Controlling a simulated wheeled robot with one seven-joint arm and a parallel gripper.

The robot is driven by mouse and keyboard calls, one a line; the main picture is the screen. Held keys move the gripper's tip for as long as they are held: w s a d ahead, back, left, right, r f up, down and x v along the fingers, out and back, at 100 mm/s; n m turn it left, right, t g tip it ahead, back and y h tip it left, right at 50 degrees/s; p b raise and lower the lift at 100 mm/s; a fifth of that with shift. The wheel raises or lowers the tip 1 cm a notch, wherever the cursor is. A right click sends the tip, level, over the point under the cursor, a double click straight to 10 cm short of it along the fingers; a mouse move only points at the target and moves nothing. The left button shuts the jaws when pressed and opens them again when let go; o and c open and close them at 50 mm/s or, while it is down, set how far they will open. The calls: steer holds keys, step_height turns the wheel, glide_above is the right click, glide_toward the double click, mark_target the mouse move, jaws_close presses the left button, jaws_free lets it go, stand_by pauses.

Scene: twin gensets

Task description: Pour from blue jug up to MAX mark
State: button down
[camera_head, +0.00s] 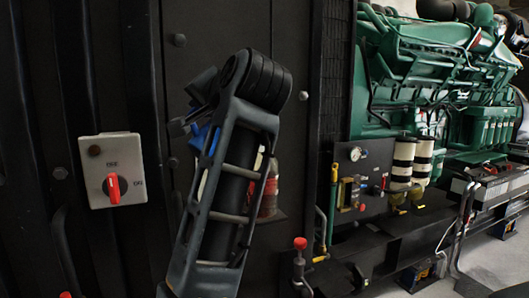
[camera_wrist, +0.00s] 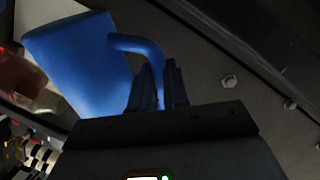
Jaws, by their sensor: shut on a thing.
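The blue jug (camera_wrist: 80,65) fills the upper left of the wrist view, tilted in the picture. Its curved handle runs down between the dark fingers of my gripper (camera_wrist: 158,72), which is shut on it. In the head view only a small blue part of the jug (camera_head: 212,141) shows; my arm hides the rest. A reddish, partly see-through container (camera_head: 269,190) shows behind my arm. A reddish-brown shape (camera_wrist: 18,78) is beside the jug in the wrist view. I cannot make out a MAX mark, the jug's mouth or any flow of liquid.
A grey switch box (camera_head: 111,170) with a red knob is on the dark panel at left. A green engine (camera_head: 425,75) stands at right, with white filters (camera_head: 402,162) and a gauge panel (camera_head: 358,180). A red-topped lever (camera_head: 300,244) stands low, right of my arm.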

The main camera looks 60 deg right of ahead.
mark_target(196, 143)
stand_by(0.3)
steer(key=shift+a+f+b, duration=0.1)
steer(key=shift+f+b, duration=0.2)
steer(key=shift+f, duration=0.1)
steer(key=w+a+f+n+t+h+b, duration=0.1)
steer(key=w+a+f+n+b, duration=0.1)
steer(key=a+f+n+b, duration=0.3)
steer(key=shift+w+a+f+n+h+b, duration=0.2)
steer(key=shift+f+n+h+b, duration=0.3)
steer(key=shift+f+n, duration=2.6)
steer(key=shift+f+m, duration=0.6)
steer(key=shift+m, duration=0.2)
step_height(196, 143, up, 6)
steer(key=p, duration=0.5)
steer(key=shift+f, duration=0.1)
